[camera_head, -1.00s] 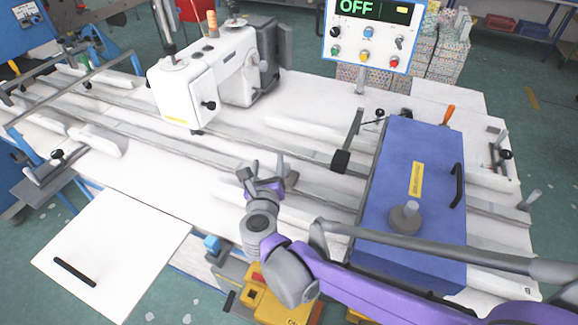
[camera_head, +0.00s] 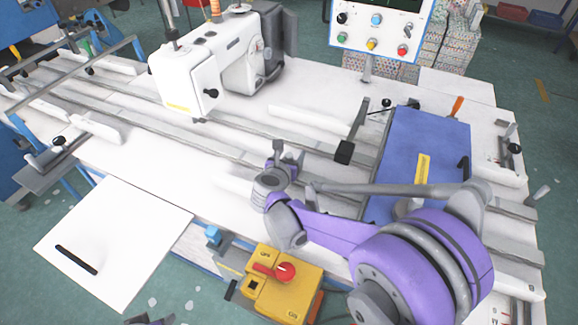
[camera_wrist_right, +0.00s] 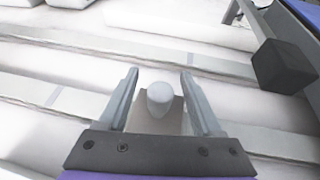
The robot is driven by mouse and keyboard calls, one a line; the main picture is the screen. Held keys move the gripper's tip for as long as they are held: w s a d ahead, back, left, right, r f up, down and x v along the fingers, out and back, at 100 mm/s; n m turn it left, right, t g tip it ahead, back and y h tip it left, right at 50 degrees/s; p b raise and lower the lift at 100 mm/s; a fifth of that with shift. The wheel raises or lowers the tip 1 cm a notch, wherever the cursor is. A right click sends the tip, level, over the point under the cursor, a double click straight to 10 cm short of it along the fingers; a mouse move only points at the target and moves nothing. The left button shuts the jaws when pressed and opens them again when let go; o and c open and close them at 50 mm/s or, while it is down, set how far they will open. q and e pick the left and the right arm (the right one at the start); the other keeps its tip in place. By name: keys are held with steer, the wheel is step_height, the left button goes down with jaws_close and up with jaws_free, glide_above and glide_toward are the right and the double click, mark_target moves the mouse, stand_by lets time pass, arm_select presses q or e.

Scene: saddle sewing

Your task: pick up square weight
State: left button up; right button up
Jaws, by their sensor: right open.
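The square weight (camera_wrist_right: 171,118) shows in the right wrist view as a grey-brown block with a pale rounded knob on top. It lies between the two spread fingers of my right gripper (camera_wrist_right: 158,74), with a gap on each side of the knob. In the head view my right gripper (camera_head: 284,152) is low over the white table near its front rails. The arm and gripper hide most or all of the weight there.
A blue box (camera_head: 425,135) stands on the table right of the gripper. A dark block (camera_head: 343,152) on a lever is nearby. A white sewing machine (camera_head: 215,65) stands at the back left. A yellow switch box (camera_head: 285,283) sits at the front edge. The table left of the gripper is clear.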

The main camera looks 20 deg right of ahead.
steer(key=shift+w+d+f, duration=0.25)
steer(key=shift+w+d, duration=0.15)
steer(key=shift+w, duration=0.1)
jaws_close()
stand_by(1.1)
